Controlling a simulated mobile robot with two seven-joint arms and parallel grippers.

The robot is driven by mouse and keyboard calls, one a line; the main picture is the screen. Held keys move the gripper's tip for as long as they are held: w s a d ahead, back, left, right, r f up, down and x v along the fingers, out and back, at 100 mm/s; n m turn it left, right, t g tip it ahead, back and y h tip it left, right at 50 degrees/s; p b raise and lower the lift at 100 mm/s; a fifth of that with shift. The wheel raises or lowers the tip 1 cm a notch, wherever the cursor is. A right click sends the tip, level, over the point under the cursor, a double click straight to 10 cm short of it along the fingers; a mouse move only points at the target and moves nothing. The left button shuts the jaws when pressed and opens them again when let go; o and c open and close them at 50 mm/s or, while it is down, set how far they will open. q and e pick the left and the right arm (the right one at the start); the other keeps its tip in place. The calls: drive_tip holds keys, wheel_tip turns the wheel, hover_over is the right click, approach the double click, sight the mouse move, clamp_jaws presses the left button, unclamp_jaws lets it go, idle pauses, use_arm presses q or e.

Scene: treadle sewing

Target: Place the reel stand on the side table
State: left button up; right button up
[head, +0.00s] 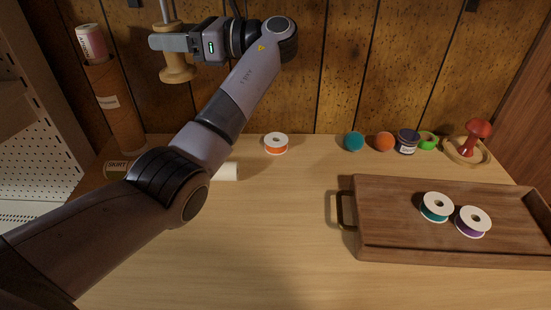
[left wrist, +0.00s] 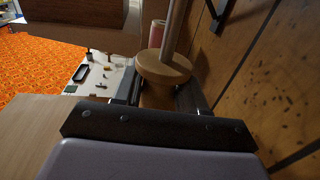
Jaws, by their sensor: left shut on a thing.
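The reel stand (head: 177,72) is light turned wood with a round base and a thin upright post. My left gripper (head: 172,42) is shut on it and holds it up in the air, beyond and above the back left of a light wood tabletop (head: 290,215). I cannot tell for sure whether this tabletop is the side table. In the left wrist view the stand's round wooden part (left wrist: 162,68) and post show between the fingers. My right gripper is not in view.
A dark wooden tray (head: 395,210) with teal (head: 436,207) and purple (head: 473,221) ribbon reels is at right. An orange reel (head: 276,143) and several small items line the back edge. A brown tube (head: 118,105) with a pink spool (head: 91,42) stands at left. The tabletop's front middle is clear.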

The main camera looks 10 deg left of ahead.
use_arm(q)
wheel_tip(320, 180, down, 20)
drive_tip(key=b, duration=0.5)
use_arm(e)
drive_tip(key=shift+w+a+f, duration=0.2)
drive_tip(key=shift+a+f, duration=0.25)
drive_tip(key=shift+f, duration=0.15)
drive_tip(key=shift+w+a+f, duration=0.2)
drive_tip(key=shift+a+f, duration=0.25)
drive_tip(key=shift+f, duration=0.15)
use_arm(q)
drive_tip(key=shift+f, duration=0.1)
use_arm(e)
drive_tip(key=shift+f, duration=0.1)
use_arm(q)
drive_tip(key=o, duration=1)
drive_tip(key=shift+o, duration=0.7)
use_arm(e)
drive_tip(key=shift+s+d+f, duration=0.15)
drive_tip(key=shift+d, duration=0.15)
